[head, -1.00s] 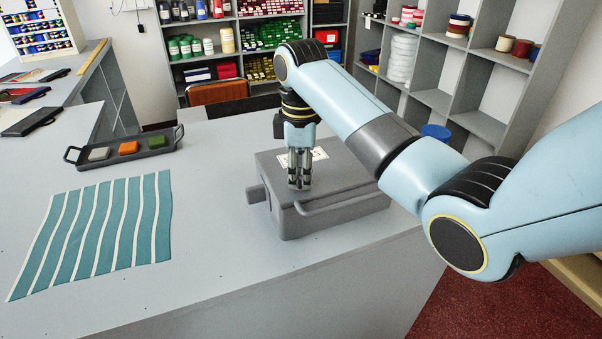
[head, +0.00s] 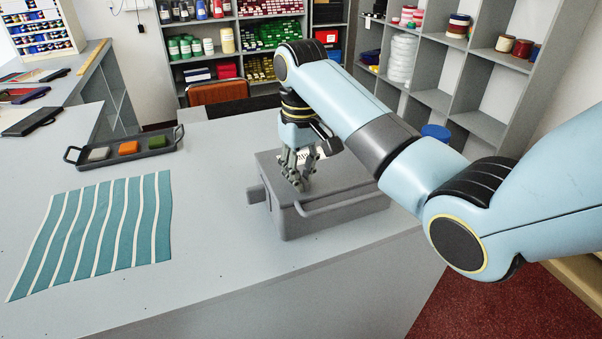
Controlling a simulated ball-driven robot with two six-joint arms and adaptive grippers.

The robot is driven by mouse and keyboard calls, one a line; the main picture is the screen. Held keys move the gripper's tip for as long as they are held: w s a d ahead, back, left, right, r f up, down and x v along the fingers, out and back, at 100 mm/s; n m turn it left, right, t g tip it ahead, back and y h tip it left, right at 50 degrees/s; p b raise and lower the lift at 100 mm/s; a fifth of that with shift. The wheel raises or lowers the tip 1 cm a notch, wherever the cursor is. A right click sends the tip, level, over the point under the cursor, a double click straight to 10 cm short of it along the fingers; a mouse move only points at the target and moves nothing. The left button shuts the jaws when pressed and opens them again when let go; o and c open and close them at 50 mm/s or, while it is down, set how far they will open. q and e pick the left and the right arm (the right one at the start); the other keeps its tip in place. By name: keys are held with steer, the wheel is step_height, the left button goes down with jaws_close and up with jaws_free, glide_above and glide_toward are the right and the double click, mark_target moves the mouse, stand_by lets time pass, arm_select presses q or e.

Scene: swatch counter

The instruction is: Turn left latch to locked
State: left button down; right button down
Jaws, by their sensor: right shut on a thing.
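A grey case (head: 305,224) lies closed on the counter, with a handle along its front edge and a block jutting from its left side. My right gripper (head: 298,183) points down at the left part of the lid, near the front edge. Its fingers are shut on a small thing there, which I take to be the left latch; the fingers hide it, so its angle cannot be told. The gripper's body is turned at an angle to the case. A white label on the lid is partly covered by the gripper. My left gripper is out of view.
A teal and white striped cloth (head: 100,232) lies flat at the left. Behind it is a dark tray (head: 166,155) with grey, orange and green blocks. The counter (head: 215,270) between cloth and case is clear. Shelves stand at the back.

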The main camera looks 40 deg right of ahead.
steer(key=shift+m, duration=1.1)
